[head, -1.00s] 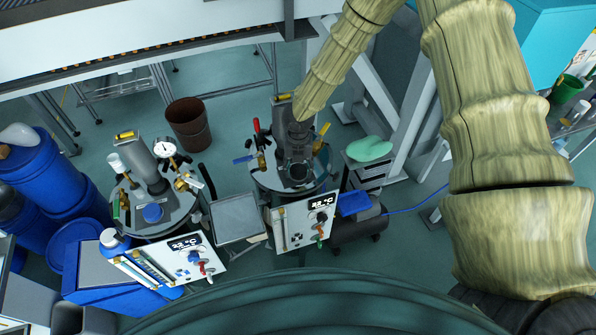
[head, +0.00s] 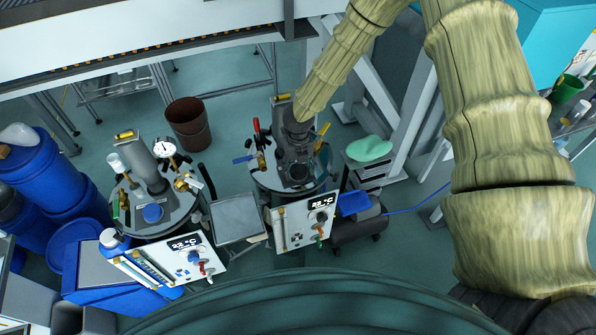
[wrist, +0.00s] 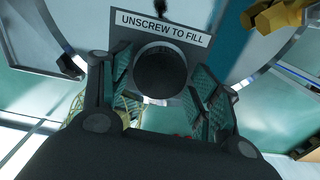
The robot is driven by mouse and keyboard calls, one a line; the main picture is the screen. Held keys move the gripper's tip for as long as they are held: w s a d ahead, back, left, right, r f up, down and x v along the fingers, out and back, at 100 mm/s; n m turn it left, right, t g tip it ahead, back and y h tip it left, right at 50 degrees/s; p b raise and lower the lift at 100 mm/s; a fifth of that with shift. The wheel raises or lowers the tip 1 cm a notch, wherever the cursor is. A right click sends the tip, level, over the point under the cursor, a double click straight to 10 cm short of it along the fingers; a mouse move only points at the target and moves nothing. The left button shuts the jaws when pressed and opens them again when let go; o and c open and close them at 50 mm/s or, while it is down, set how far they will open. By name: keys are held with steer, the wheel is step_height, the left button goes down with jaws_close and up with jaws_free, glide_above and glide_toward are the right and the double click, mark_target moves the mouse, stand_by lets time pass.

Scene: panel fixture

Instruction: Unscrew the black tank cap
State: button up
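The black tank cap (wrist: 160,72) is round and sits under a white label reading "UNSCREW TO FILL" in the wrist view. In the head view the black cap (head: 298,173) is on top of the right tank, partly hidden by my gripper. My gripper (wrist: 160,98) is open, with one padded finger to the left of the cap and one to the right. A gap shows between the cap and each finger in this view. In the head view my gripper (head: 297,155) hangs over the right tank, its fingers hard to make out.
Red, blue and yellow-handled fittings (head: 256,128) stand around the right tank's top. A white panel with a display (head: 300,222) is in front of it. A second tank with a blue cap (head: 152,213) stands left. A grey tray (head: 238,220) lies between.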

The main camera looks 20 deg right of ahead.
steer(key=shift+r, duration=0.1)
steer(key=shift+w+m+b, duration=0.1)
steer(key=shift+m+b, duration=0.3)
steer(key=shift+m, duration=0.8)
steer(key=m, duration=0.4)
steer(key=shift+m+b, duration=0.3)
steer(key=shift+b, duration=0.05)
steer(key=shift+m, duration=1.2)
steer(key=m+b, duration=0.1)
steer(key=m, duration=1)
steer(key=shift+b, duration=0.3)
steer(key=m, duration=0.7)
steer(key=shift+c, duration=0.5)
